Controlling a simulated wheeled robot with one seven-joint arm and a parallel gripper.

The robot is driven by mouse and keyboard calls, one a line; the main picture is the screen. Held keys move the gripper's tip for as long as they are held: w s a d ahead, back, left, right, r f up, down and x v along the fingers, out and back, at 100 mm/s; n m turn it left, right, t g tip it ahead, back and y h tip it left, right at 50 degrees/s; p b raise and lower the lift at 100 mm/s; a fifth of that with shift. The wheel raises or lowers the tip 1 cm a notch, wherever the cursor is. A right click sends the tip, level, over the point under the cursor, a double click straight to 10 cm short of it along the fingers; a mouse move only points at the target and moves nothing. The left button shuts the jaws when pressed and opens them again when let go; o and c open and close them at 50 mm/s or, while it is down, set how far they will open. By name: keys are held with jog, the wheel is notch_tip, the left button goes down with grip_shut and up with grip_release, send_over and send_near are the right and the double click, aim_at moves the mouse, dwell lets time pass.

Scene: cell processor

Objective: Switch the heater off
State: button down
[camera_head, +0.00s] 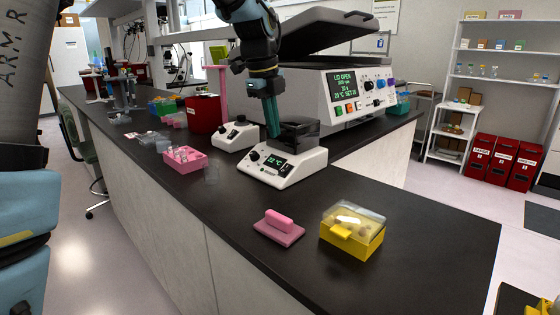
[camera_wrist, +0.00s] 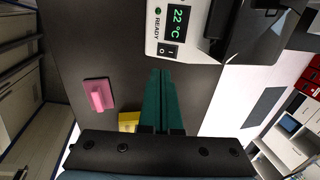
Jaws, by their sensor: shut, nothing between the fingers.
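The heater (camera_head: 283,172) is a small white unit with a dark block on top, on the black bench. Its display (camera_wrist: 178,22) reads 22 °C, with a green light and the word READY beside it in the wrist view. A black rocker switch (camera_wrist: 167,50) marked with I and O sits beside the display. My gripper (camera_head: 272,135) points down over the heater in the head view, its teal fingers shut and empty. In the wrist view the fingertips (camera_wrist: 160,71) appear close to the switch; I cannot tell whether they touch the heater.
A large machine (camera_head: 350,92) with its lid raised stands behind the heater. A smaller white device (camera_head: 235,136) and a pink rack (camera_head: 185,160) are left. A pink handled block (camera_head: 279,227) and a yellow box (camera_head: 352,232) lie in front, with bare bench between.

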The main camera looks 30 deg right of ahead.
aim_at(282, 172)
jog(key=p+x, duration=0.2)
jog(key=x, duration=0.8)
jog(key=shift+f, duration=0.1)
jog(key=shift+f, duration=0.1)
jog(key=f+b, duration=0.1)
jog(key=b, duration=0.2)
jog(key=shift+a+h, duration=0.15)
jog(key=shift+h, duration=0.15)
jog(key=shift+r+p, duration=0.3)
jog(key=shift+p, duration=0.2)
jog(key=shift+r+p, duration=0.6)
jog(key=shift+r, duration=0.2)
